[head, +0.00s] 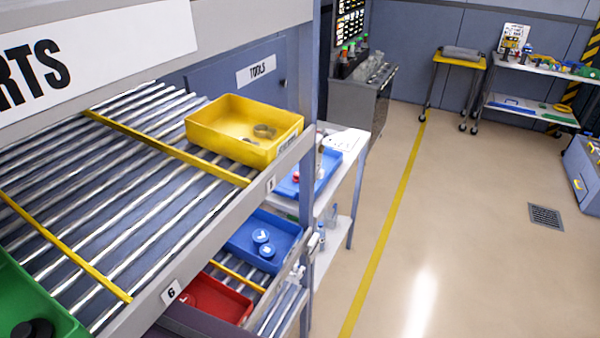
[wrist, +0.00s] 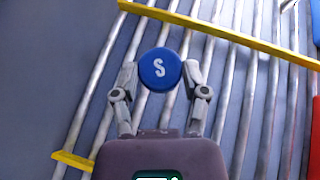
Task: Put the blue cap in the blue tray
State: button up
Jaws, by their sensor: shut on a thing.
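In the wrist view my gripper (wrist: 160,82) is shut on a round blue cap (wrist: 159,68) with a white letter S on its top. The two fingers grip the cap from either side, above the rollers. In the head view the gripper and this cap are hidden. A blue tray (head: 237,249) on the lower roller shelf holds two blue caps (head: 262,237) with white marks. Another blue tray (head: 328,176) lies on the white side table with a small red thing in it. A blue edge (wrist: 316,22) shows at the wrist view's upper right.
A red tray (head: 230,299) stands in front of the lower blue tray; a red edge (wrist: 315,135) shows at the wrist view's right. A yellow tray (head: 207,124) and green tray (head: 52,305) sit on the upper shelf. Yellow dividers cross the rollers.

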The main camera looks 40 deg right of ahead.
jog(key=w+d+m+g+h, duration=0.1)
jog(key=w+d+m+g, duration=0.15)
jog(key=d, duration=3.25)
jog(key=s+d+m+g, duration=0.1)
jog(key=s+d, duration=0.3)
jog(key=d, duration=0.5)
jog(key=s+d+m+g+p, duration=0.1)
jog(key=s+d, duration=0.3)
jog(key=d, duration=0.6)
jog(key=s+d+m+g, duration=0.1)
jog(key=s+d, duration=0.3)
jog(key=d, duration=0.6)
jog(key=shift+s+d+h, duration=0.15)
jog(key=shift+d+h, duration=0.1)
jog(key=shift+h, duration=0.15)
notch_tip(320, 180, down, 6)
jog(key=b, duration=0.6)
jog(key=shift+f, duration=0.15)
jog(key=shift+f, duration=0.1)
